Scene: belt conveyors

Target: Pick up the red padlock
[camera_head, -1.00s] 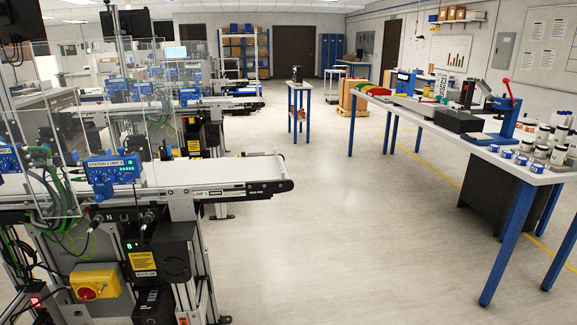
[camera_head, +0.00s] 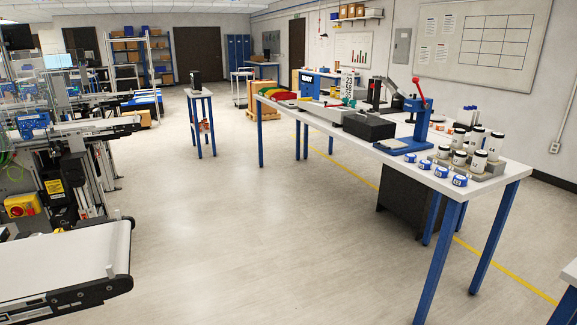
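I cannot make out a red padlock for certain in the head view. A small reddish item (camera_head: 204,127) shows low at the small blue-legged table (camera_head: 199,94), too small to identify. A yellow switch box with a red knob (camera_head: 22,205) is on the conveyor frame at the left. Neither of my grippers is in view.
A long white worktable (camera_head: 497,180) with a blue press (camera_head: 418,135), white jars (camera_head: 479,163) and blue-lidded tins (camera_head: 441,171) stands at the right. A conveyor end (camera_head: 80,265) fills the lower left. The middle floor (camera_head: 230,210) is clear.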

